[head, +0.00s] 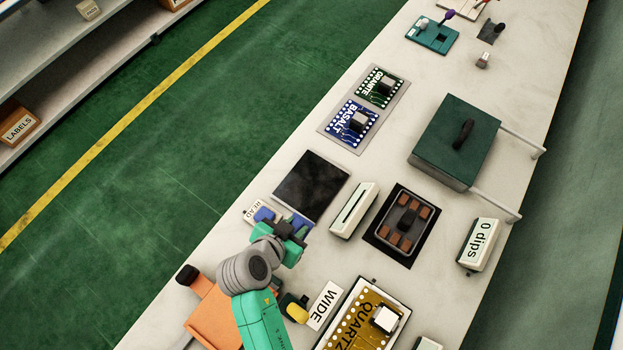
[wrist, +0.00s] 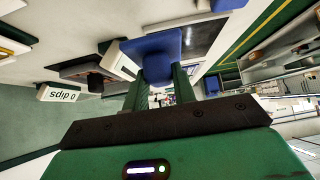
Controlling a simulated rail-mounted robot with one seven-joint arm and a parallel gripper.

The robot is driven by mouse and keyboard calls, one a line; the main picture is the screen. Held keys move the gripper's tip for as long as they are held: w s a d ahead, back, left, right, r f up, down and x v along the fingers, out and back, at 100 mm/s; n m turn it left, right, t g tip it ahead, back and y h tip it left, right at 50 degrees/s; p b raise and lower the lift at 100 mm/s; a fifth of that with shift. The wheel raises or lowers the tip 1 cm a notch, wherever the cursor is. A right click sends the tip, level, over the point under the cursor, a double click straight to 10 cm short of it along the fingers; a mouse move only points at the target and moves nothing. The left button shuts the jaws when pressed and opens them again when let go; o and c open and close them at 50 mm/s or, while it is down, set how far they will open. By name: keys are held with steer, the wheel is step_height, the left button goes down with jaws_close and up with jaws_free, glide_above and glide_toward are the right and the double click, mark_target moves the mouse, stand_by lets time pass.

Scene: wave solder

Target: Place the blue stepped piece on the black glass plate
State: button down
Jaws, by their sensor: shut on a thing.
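The blue stepped piece (wrist: 158,52) is between the fingers of my gripper (wrist: 164,88) in the wrist view. In the head view, my gripper (head: 288,228) partly covers it, and blue shows at its right side (head: 302,221). Another blue patch shows to the left by a small card; I cannot tell whether it is the same piece. The black glass plate (head: 311,186) lies flat and bare on the bench, just above my gripper in the head picture. In the wrist view it appears as a dark surface (wrist: 204,36) behind the blue piece. The piece's underside contact is hidden.
A white slotted block (head: 354,210) stands right of the plate. Beyond it is a black tray (head: 402,224) with brown parts. BASALT (head: 352,124) and GRANITE (head: 380,87) boards lie above the plate. A green lidded box (head: 455,142) stands further right. A WIDE card (head: 325,305) lies below.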

steer(key=shift+s+a+f, duration=0.15)
steer(key=shift+s+f, duration=0.05)
steer(key=shift+f, duration=0.35)
steer(key=b, duration=0.2)
glide_above(310, 186)
steer(key=shift+s+f, duration=0.15)
steer(key=shift+f, duration=0.65)
steer(key=f, duration=0.2)
steer(key=shift+w+f+b, duration=0.2)
steer(key=shift+f+b, duration=0.15)
steer(key=shift+b, duration=0.05)
steer(key=shift+a+f, duration=0.1)
steer(key=shift+f, duration=0.2)
steer(key=shift+s, duration=0.1)
steer(key=shift+f, duration=0.25)
steer(key=c, duration=1.1)
jaws_free()
steer(key=shift+r, duration=0.1)
steer(key=shift+c, duration=0.2)
steer(key=p+v, duration=0.2)
steer(key=v, duration=1)
steer(key=shift+p, duration=0.35)
